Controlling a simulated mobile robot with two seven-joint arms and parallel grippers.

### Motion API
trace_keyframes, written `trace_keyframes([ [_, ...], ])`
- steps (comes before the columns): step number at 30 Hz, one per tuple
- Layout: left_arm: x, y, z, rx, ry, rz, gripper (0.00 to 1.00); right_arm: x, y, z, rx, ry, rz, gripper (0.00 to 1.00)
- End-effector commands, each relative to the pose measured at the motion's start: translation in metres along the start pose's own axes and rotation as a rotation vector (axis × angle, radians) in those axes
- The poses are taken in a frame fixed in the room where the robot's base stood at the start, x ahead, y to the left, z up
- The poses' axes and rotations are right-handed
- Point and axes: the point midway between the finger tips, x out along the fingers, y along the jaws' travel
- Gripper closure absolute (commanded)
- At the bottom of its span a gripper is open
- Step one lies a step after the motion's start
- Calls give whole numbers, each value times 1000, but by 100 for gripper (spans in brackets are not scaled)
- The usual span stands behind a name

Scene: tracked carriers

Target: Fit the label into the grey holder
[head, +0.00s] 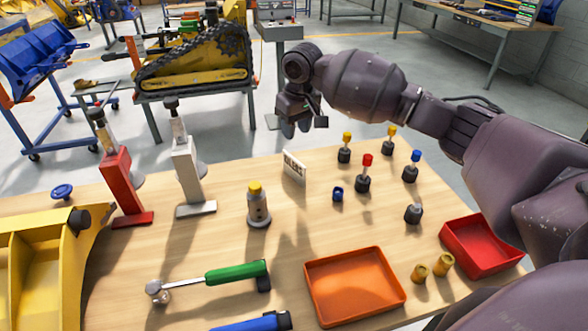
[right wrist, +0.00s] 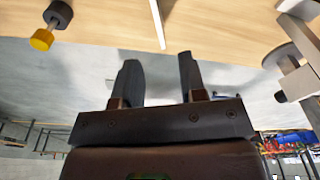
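A small white label (head: 293,167) with dark lettering stands upright, slightly tilted, near the table's far edge. In the right wrist view it appears as a thin pale strip (right wrist: 157,22) seen nearly edge-on, just beyond the fingertips. My right gripper (head: 299,132) hangs above and behind the label at the far table edge. Its two fingers (right wrist: 157,58) are apart, with nothing between them. I cannot clearly pick out a separate grey holder; a pale grey stand (head: 188,172) with a tool in it stands left of the label. My left gripper is out of view.
Several dark-based pegs with coloured caps, one red (head: 365,172), stand right of the label. A yellow-capped bottle (head: 257,206) stands in front left. An orange tray (head: 312,290) and a red tray (head: 455,232) lie nearer. A green-handled tool (head: 236,273) lies front left.

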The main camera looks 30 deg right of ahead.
Motion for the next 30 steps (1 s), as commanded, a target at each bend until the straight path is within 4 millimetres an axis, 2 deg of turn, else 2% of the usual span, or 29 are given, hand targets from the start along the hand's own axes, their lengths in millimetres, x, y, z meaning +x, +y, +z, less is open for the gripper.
trace_keyframes([
  [9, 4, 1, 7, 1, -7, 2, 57, 44, 0, 1, -1, -4, -1, 62],
  [17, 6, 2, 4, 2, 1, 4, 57, 60, 1, 1, -3, -1, 0, 62],
  [25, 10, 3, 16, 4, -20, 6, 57, 97, 3, 2, -2, -6, 0, 62],
  [30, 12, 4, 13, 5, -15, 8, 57, 107, 3, 2, -3, -1, 0, 62],
])
